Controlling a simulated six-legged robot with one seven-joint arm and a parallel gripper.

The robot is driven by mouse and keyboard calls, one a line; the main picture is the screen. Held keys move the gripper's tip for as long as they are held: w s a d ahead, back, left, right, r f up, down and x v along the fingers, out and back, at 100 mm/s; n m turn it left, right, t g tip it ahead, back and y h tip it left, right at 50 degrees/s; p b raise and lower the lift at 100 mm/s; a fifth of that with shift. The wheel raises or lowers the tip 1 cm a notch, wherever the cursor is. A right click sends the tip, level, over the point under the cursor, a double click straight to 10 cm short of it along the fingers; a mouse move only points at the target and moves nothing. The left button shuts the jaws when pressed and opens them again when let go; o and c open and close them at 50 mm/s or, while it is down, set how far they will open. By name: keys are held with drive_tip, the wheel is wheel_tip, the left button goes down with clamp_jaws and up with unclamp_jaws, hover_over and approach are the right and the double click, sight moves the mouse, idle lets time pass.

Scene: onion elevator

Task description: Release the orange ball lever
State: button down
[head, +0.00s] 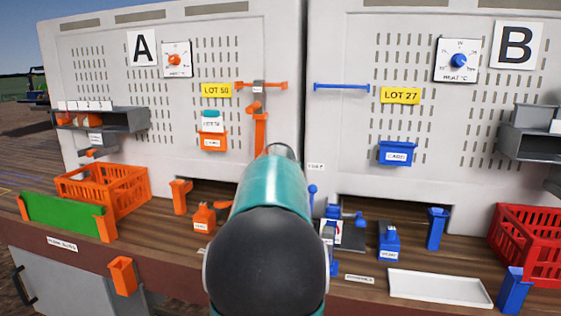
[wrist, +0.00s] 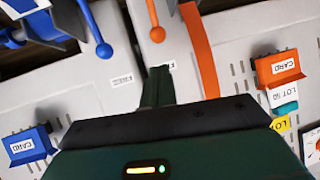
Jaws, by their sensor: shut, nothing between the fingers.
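The orange ball lever (wrist: 157,33) shows in the wrist view at top center, a thin orange rod ending in a small ball. My gripper (wrist: 161,71) is shut and empty, its narrow tip just below the ball in that picture. A gap shows between ball and tip; I cannot tell the depth. A matching blue ball lever (wrist: 103,49) stands to its left. In the head view, my arm hides the orange ball lever and my gripper, while the blue lever shows right of my arm.
An orange upright strip (wrist: 201,60) runs close beside the orange lever. An orange card holder (wrist: 279,69) and blue card holder (wrist: 31,146) are on the panels. On the bench stand an orange crate (head: 103,188), red crate (head: 528,243) and white tray (head: 440,288).

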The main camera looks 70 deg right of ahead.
drive_tip(key=r+v, duration=0.1)
drive_tip(key=v, duration=1.2)
drive_tip(key=shift+r, duration=0.35)
